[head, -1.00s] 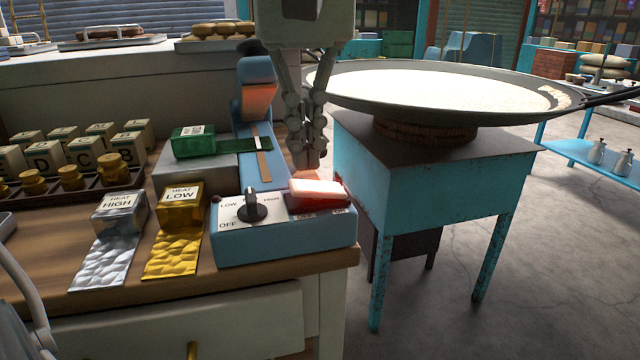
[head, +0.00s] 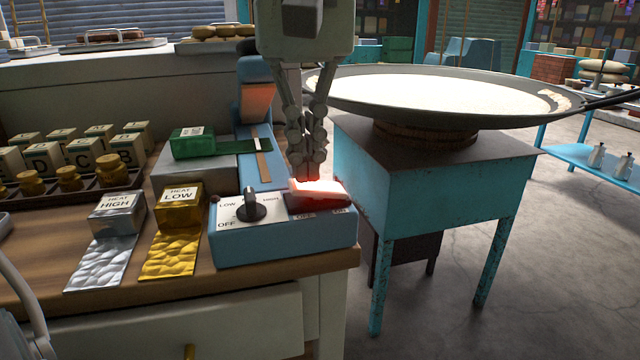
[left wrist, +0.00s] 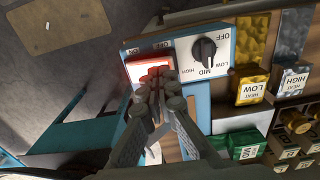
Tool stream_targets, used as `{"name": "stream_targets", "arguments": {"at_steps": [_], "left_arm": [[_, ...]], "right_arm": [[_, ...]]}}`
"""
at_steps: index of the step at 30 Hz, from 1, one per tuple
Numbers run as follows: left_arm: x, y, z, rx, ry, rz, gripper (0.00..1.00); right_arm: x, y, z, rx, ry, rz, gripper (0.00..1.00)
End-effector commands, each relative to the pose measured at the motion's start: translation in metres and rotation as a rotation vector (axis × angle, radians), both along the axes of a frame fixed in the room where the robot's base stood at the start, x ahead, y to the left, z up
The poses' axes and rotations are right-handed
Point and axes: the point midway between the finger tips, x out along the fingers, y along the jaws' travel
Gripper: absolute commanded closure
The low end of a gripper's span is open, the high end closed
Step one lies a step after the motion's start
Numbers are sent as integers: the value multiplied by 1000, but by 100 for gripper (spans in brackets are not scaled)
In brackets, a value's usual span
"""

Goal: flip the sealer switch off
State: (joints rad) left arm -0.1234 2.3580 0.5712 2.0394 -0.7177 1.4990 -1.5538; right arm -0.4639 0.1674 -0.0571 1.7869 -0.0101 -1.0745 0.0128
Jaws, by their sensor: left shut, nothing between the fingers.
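The blue sealer (head: 285,236) stands at the right front corner of the wooden counter. Its rocker switch (head: 325,194) glows red and white, with OFF and ON labels along its front edge. The black knob (head: 250,207) left of it points at MID in the left wrist view (left wrist: 204,50). My left gripper (head: 305,176) is shut and empty, pointing down at the left, OFF side of the switch. Its fingertips touch or nearly touch it; I cannot tell which. In the left wrist view the fingertips (left wrist: 158,78) partly cover the red switch (left wrist: 141,66).
Silver HEAT HIGH (head: 117,212) and gold HEAT LOW (head: 180,208) packs lie left of the sealer. A green pack (head: 193,141) sits behind. A teal stand (head: 430,195) with a wide pan (head: 440,95) stands close on the right.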

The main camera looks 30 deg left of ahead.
Motion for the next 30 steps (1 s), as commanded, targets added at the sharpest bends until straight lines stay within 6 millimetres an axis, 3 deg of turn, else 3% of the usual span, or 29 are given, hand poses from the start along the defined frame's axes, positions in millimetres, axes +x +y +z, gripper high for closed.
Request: {"name": "stream_targets", "arguments": {"at_steps": [23, 30], "left_arm": [[0, 0, -13, -1, 1, 0, 100], [0, 0, -4, -1, 1, 0, 100]], "right_arm": [[0, 0, -8, 0, 0, 0, 100], [0, 0, 0, 0, 0, 0, 100]]}}
